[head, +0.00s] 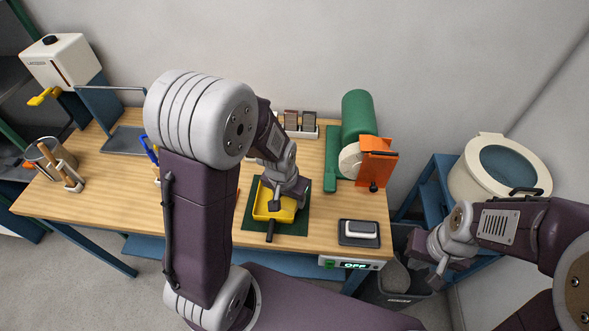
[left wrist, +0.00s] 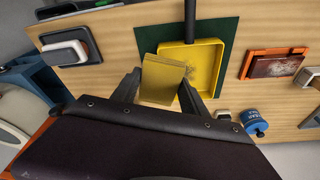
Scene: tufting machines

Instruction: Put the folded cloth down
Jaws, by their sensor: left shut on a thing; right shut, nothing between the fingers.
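The folded cloth (left wrist: 163,80) is a flat, dull yellow piece in the left wrist view. My left gripper (left wrist: 158,92) is shut on it, with one dark finger at each side. The cloth hangs over or beside the yellow pan (left wrist: 205,62); I cannot tell its height. In the head view my left gripper (head: 277,199) is above the yellow pan (head: 287,213), and the cloth cannot be made out there. My right gripper (head: 434,266) is shut and empty, off the table's right end.
The pan with its black handle (head: 270,230) lies on a green mat (head: 252,223) on the wooden table (head: 110,195). A white block on a dark tray (head: 360,240) sits right. A grey bin (head: 397,285) stands below.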

